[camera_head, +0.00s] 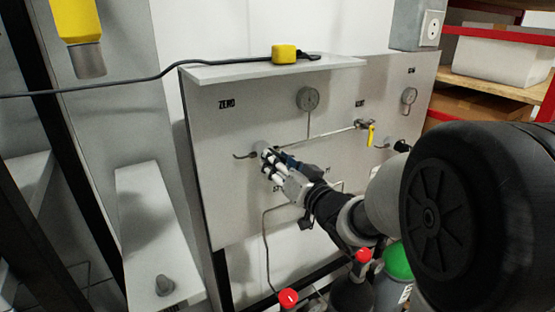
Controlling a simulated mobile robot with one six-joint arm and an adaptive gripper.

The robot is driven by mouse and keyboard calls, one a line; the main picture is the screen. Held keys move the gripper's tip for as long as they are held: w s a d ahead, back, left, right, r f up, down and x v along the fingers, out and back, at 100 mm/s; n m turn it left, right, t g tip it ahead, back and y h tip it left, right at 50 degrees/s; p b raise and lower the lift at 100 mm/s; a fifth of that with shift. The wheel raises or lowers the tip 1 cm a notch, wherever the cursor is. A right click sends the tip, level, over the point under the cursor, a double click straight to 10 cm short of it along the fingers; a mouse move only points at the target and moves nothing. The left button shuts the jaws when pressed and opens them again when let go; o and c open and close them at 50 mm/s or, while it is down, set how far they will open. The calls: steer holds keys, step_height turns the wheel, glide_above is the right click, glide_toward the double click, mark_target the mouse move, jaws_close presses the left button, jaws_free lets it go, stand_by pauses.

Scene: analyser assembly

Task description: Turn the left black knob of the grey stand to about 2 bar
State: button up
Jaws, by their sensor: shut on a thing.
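The grey stand (235,122) is an upright panel at the middle, with a gauge (308,99) on its upper part and a second gauge (409,96) at its right. My gripper (267,154) reaches the panel's left side and is shut on the left knob, which its fingers hide almost fully. A round grey fitting (259,147) shows just behind the fingertips. The right black knob (402,146) shows beside my arm. The gauge needles are too small to read.
A yellow-handled valve (371,134) sits on the pipe between the knobs. A yellow block (284,54) with a black cable rests on the panel's top shelf (225,72). Shelves are at right.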

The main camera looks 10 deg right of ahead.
steer(key=shift+r+m, duration=0.1)
steer(key=shift+m, duration=0.5)
steer(key=o, duration=1.1)
steer(key=shift+c, duration=0.2)
steer(key=v, duration=1.2)
steer(key=shift+w, duration=0.1)
